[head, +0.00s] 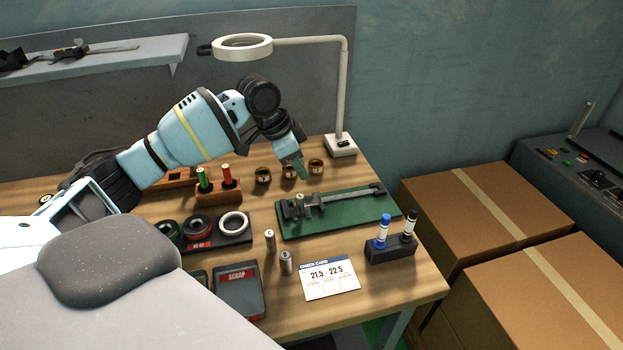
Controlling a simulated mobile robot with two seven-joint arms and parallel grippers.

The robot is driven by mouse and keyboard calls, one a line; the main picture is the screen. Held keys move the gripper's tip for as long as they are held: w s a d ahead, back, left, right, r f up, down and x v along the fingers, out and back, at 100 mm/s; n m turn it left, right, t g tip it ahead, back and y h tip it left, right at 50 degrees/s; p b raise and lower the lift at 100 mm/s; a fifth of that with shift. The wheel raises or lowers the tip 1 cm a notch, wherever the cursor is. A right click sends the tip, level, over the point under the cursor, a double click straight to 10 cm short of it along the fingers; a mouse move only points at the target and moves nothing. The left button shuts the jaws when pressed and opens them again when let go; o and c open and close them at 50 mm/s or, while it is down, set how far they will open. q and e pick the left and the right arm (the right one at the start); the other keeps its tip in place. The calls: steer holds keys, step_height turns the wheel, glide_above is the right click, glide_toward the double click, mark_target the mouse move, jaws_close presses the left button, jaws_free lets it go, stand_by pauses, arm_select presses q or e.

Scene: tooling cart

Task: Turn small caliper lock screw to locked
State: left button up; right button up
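The caliper (350,196) lies on a green mat (345,218), its jaws toward the left and its beam running to the back right. A small metal cylinder (299,206) stands by the jaws; I cannot tell if it touches them. The lock screw is too small to make out. My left gripper (303,172) points down, above and behind the caliper's jaw end, apart from it. Its greenish fingers overlap in this view, so I cannot tell if they are open or shut. My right gripper is not in view.
A magnifier lamp (341,146) stands behind the mat. A marker holder (391,248), a check card (330,278), two metal cylinders (270,241), a gauge tray (240,237) and a scrap bin (240,295) surround the mat. Cardboard boxes (490,205) stand right.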

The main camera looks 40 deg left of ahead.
mark_target(311, 198)
arm_select(q)
steer(key=x, duration=0.7)
steer(key=shift+d+f, duration=0.2)
steer(key=shift+f, duration=0.1)
jaws_close()
